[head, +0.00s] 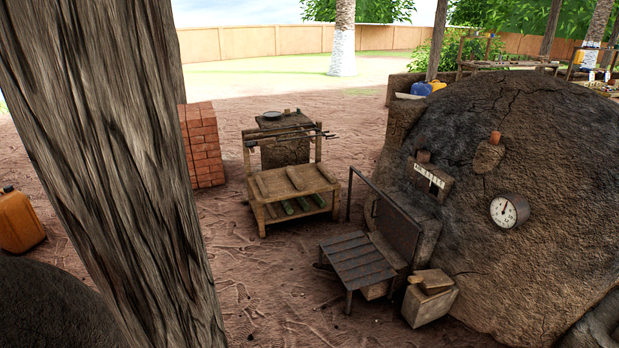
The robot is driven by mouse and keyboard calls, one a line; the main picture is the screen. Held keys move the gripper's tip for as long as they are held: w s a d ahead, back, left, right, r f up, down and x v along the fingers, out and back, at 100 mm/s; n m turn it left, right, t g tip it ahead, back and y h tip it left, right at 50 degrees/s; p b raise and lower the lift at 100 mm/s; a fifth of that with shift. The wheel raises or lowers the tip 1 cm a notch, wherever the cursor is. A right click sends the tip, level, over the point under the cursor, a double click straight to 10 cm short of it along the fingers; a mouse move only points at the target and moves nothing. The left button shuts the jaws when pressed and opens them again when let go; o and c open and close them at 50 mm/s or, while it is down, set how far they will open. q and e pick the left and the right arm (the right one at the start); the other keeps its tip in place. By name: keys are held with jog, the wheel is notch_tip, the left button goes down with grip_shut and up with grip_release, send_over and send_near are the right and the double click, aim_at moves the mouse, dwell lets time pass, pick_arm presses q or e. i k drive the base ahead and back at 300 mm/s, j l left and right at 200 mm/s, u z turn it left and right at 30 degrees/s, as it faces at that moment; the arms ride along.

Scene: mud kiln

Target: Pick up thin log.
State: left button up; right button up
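Neither of my grippers is in view. A low wooden rack (262,223) stands on the ground beyond the large trunk. I cannot tell at this distance which piece is the thin log.
A thick tree trunk (110,150) blocks the near left. A mud kiln (540,180) with a gauge (509,210) fills the right. A slatted stand (357,262) and a block (428,303) sit before it. Bricks (203,145) are stacked left of the rack. Bare ground (265,280) lies between.

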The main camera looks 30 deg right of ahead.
aim_at(263, 190)
jog(key=i+l+z, duration=0.1)
jog(key=l, duration=0.35)
jog(key=i+l+z, duration=0.1)
jog(key=l, duration=0.3)
jog(key=i+l+z, duration=0.1)
jog(key=l, duration=0.3)
jog(key=i+l, duration=0.25)
jog(key=l, duration=0.15)
jog(key=i+l+z, duration=0.15)
jog(key=l, duration=0.25)
jog(key=i+j+z, duration=0.15)
jog(key=i+j, duration=0.15)
jog(key=i, duration=0.25)
jog(key=i+j+z, duration=0.1)
jog(key=i+j, duration=0.2)
jog(key=i, duration=0.2)
jog(key=i+j+z, duration=0.15)
jog(key=i+j, duration=0.25)
jog(key=i, duration=0.1)
